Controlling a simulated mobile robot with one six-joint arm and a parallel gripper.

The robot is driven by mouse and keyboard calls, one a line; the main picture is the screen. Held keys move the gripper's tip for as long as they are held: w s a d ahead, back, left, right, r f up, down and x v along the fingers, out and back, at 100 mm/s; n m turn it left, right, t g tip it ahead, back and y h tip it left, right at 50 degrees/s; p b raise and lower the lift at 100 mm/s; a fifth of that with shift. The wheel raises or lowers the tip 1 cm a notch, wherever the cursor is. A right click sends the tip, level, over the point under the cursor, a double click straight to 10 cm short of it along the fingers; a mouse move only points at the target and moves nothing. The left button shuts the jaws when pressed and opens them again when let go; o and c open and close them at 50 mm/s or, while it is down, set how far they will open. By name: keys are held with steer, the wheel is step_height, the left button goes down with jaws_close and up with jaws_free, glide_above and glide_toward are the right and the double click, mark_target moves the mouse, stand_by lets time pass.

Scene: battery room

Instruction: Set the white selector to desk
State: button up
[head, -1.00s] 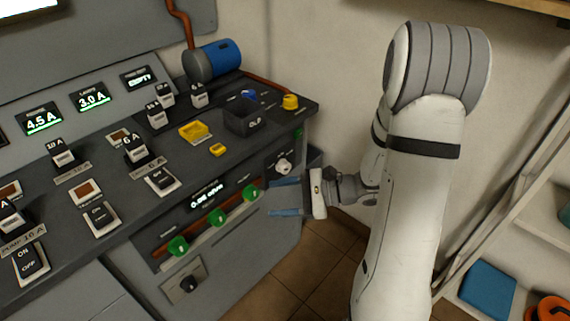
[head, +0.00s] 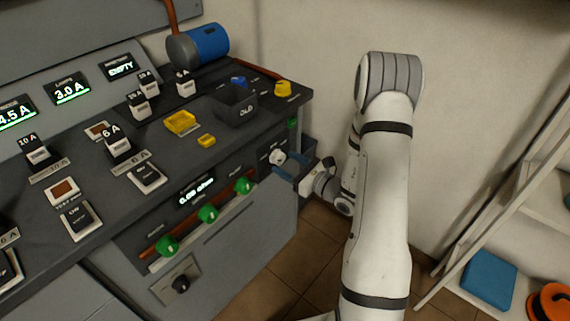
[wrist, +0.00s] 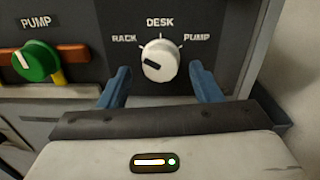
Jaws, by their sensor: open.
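The white selector (wrist: 160,62) is a round knob on the dark panel in the wrist view, with RACK, DESK and PUMP printed around it. Its black mark points left, on the RACK side, and not up at DESK. In the head view the selector (head: 278,157) is at the right end of the desk's front panel. My gripper (wrist: 160,74) is open, with one blue finger on each side of the knob and a visible gap to each. In the head view my gripper (head: 300,167) is at the panel by the selector. Finger contact is not visible.
A green PUMP knob (wrist: 36,62) is left of the selector. Several green knobs line the front panel, with a black knob (head: 180,284) below. A dark bin (head: 235,106) and yellow parts stand on the desk top. A shelf (head: 540,205) is at the right.

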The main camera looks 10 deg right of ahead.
steer(key=shift+w+a, duration=0.35)
steer(key=shift+w, duration=0.05)
steer(key=c, duration=0.9)
steer(key=shift+a, duration=0.2)
steer(key=shift+c, duration=0.4)
steer(key=shift+d, duration=0.1)
